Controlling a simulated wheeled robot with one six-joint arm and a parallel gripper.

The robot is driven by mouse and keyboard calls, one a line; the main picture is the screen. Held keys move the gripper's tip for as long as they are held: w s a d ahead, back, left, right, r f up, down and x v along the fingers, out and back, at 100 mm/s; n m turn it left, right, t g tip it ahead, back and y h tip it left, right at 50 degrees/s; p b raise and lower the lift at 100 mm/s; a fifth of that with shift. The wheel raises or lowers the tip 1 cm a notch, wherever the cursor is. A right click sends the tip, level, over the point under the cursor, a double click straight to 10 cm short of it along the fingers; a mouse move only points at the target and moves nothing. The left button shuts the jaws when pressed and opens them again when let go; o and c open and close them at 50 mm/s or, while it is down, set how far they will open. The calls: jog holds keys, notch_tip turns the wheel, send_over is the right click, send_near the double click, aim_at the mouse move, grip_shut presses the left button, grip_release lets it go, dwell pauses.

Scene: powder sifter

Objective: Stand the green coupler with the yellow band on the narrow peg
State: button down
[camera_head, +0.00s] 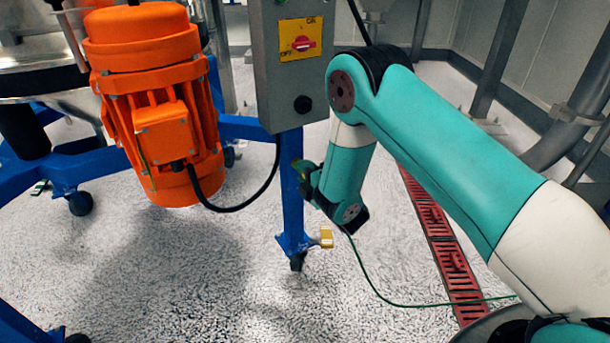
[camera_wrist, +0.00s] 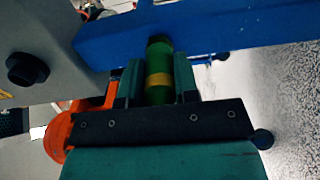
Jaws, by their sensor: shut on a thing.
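The green coupler with the yellow band (camera_wrist: 158,80) is between the two fingers of my gripper (camera_wrist: 158,72) in the wrist view. My gripper is shut on it, one finger on each side. The coupler's far end lies in front of or against the blue frame beam in that view; I cannot tell whether they touch. In the head view my gripper (camera_head: 304,175) is small, beside the blue upright leg and below the grey control box. The coupler is hard to make out there. I cannot pick out the narrow peg in either view.
The blue leg (camera_head: 291,205) stands close beside my gripper, with a yellow block (camera_head: 326,237) near its foot. The grey control box (camera_head: 283,75) hangs above. An orange motor (camera_head: 158,110) is to the left. A red floor grating (camera_head: 440,245) and open speckled floor lie around.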

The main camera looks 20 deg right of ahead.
jog(key=shift+s+r+b, duration=0.2)
jog(key=shift+r+b, duration=0.4)
jog(key=shift+b, duration=0.65)
jog(key=shift+s+d+b, duration=0.2)
jog(key=shift+s+b, duration=0.35)
jog(key=shift+b, duration=0.15)
jog(key=shift+s+d+f+b, duration=0.1)
jog(key=shift+s+f+b, duration=0.05)
jog(key=shift+s+b, duration=0.45)
jog(key=shift+b+v, duration=0.8)
jog(key=shift+b, duration=0.4)
jog(key=shift+s, duration=0.15)
